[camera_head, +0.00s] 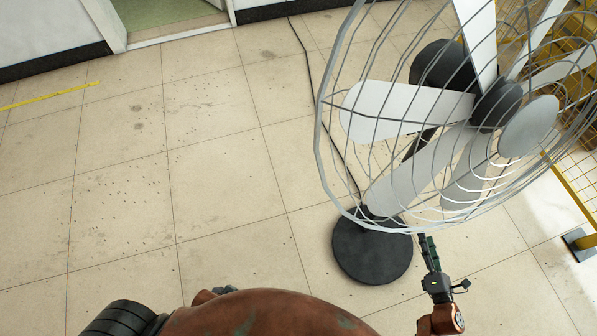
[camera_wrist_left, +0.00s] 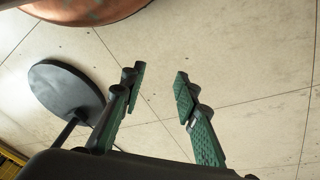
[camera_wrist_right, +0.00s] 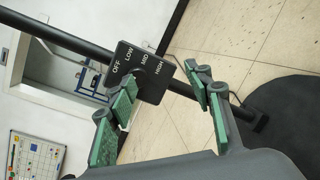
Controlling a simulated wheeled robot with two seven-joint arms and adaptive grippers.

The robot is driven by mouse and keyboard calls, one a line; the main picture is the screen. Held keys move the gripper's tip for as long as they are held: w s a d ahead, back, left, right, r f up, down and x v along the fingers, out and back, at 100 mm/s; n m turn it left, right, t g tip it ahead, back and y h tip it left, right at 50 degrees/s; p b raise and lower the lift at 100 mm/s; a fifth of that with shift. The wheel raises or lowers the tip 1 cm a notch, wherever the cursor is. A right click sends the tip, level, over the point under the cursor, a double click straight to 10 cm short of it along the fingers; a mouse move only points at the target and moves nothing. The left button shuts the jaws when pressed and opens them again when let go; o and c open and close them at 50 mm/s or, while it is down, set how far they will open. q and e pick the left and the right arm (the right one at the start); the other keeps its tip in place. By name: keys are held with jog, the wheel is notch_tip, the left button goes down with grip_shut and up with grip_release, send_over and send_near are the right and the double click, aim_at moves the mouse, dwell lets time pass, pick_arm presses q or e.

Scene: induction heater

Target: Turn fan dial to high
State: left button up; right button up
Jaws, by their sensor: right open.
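The fan's black control panel (camera_wrist_right: 140,70), marked OFF, LOW, MID and HIGH, shows in the right wrist view on the fan's dark pole. The dial itself is largely hidden behind a finger, and I cannot tell its setting. My right gripper (camera_wrist_right: 164,84) is open, its fingers pointing toward the panel, one overlapping its lower edge; contact cannot be told. In the head view this gripper (camera_head: 430,254) is beside the base of the large fan (camera_head: 405,110). My left gripper (camera_wrist_left: 159,82) is open and empty above the floor in the left wrist view.
The fan's round black base (camera_head: 372,252) stands on the tiled floor, and a cord runs back from it. A yellow-framed mesh barrier (camera_head: 570,190) is at the right. Open floor lies to the left. A whiteboard (camera_wrist_right: 32,155) hangs on the wall.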

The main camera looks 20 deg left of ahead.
pick_arm(q)
jog(key=shift+t+h, duration=0.6)
jog(key=shift+t, duration=0.3)
jog(key=w+d+b, duration=0.1)
jog(key=b, duration=0.1)
jog(key=w+d+b, duration=0.1)
jog(key=w+b, duration=0.1)
jog(key=b, duration=0.1)
jog(key=w+d+b, duration=0.1)
jog(key=b, duration=0.1)
jog(key=shift+w+d+f, duration=0.1)
jog(key=shift+w+f, duration=0.05)
jog(key=shift+f, duration=0.25)
pick_arm(e)
jog(key=w+a+n+g+y, duration=0.1)
jog(key=w+a+n+y, duration=0.3)
jog(key=w+a+n, duration=0.3)
jog(key=a+r+n, duration=0.1)
jog(key=a+n, duration=0.1)
jog(key=a, duration=0.1)
jog(key=shift+w, duration=0.4)
jog(key=shift+c, duration=0.7)
jog(key=c, duration=1)
